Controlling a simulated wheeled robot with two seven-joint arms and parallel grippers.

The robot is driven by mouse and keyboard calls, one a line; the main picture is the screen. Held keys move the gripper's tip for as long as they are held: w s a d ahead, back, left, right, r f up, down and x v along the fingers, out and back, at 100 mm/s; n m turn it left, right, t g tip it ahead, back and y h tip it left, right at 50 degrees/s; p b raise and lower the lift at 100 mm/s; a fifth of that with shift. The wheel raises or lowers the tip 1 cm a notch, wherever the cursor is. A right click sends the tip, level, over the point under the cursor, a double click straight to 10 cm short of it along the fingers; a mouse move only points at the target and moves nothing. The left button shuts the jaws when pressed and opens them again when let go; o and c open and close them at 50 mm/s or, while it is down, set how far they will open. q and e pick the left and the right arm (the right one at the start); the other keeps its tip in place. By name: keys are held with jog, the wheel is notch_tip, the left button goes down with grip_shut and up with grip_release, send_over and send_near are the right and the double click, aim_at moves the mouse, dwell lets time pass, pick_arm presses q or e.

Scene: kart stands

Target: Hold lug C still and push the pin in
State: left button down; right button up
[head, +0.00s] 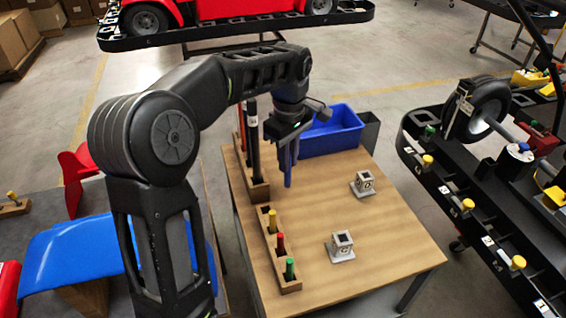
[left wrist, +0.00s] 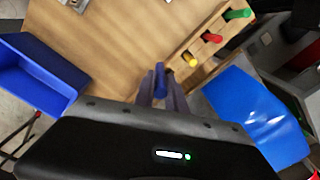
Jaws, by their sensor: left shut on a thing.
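My left gripper (head: 288,180) points down above the wooden table, shut on a blue pin (left wrist: 160,78), whose end shows between the fingers in the left wrist view. Two grey lugs with square openings stand apart on the table, one farther back (head: 364,184) and one nearer (head: 341,247); I cannot read surely which is C. A wooden pin rack (head: 268,237) along the table's left side holds a yellow pin (head: 272,214), a red pin (head: 280,243) and a green pin (head: 290,268). The left gripper is apart from both lugs. My right gripper is not in view.
A blue bin (head: 335,130) stands at the table's back edge. Tall dark rods (head: 253,135) stand in a holder at back left. A black kart stand (head: 478,235) with yellow-topped pins and a wheel (head: 482,108) is at the right. The table's middle is clear.

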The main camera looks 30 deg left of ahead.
pick_arm(q)
jog(key=w+d+f+m, duration=0.3)
jog(key=d+f+m, duration=0.7)
jog(key=d+m, duration=0.4)
jog(key=shift+d+f+m, duration=0.15)
jog(key=shift+d+m, duration=0.1)
jog(key=shift+m, duration=0.95)
